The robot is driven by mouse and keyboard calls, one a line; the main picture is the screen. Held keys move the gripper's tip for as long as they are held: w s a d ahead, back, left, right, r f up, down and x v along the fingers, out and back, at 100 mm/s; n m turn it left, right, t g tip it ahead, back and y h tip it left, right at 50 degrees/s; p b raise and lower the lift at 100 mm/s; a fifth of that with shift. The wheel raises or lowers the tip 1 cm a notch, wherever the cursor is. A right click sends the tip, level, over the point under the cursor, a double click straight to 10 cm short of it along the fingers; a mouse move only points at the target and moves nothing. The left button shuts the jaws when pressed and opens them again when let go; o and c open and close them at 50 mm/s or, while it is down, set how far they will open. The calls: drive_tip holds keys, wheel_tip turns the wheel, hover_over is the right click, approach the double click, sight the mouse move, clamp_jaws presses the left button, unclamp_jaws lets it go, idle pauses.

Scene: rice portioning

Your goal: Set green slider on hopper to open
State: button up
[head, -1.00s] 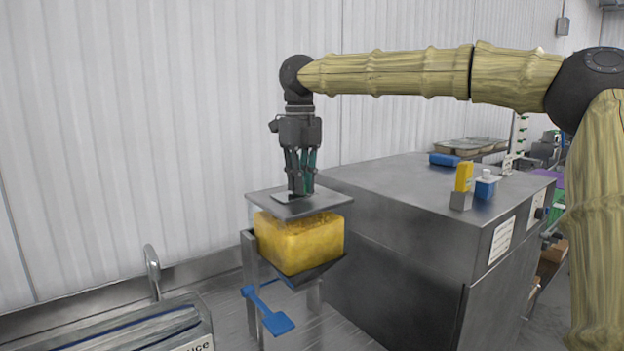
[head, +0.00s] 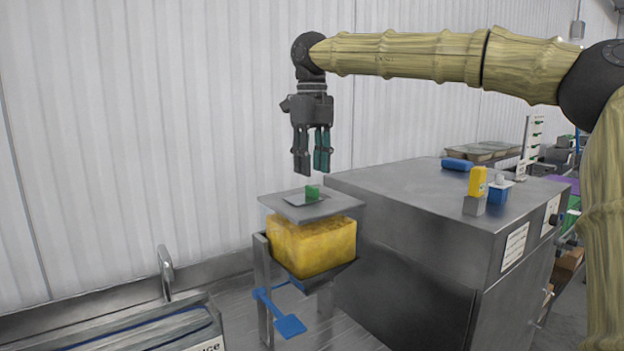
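The hopper (head: 312,247) has a yellow body on a metal stand, with a flat grey lid (head: 340,205) on top. A small green slider (head: 312,192) stands on a darker plate in the lid's upper face. My gripper (head: 312,172) points down above the lid, apart from the slider, with a clear gap below the fingertips. Its fingers are spread a little and nothing is between them. Whether the slider is at its open or closed end cannot be told.
A blue paddle handle (head: 288,324) sticks out below the hopper. A large steel cabinet (head: 420,200) stands close to the right, with a yellow item (head: 478,181) and a blue container (head: 498,192) on it. A metal-edged bin (head: 150,330) is at the lower left.

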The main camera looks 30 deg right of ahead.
sight(311, 187)
wheel_tip(311, 187, up, 7)
idle(0.3)
drive_tip(key=shift+a+f, duration=0.1)
drive_tip(key=shift+a, duration=0.05)
idle(0.4)
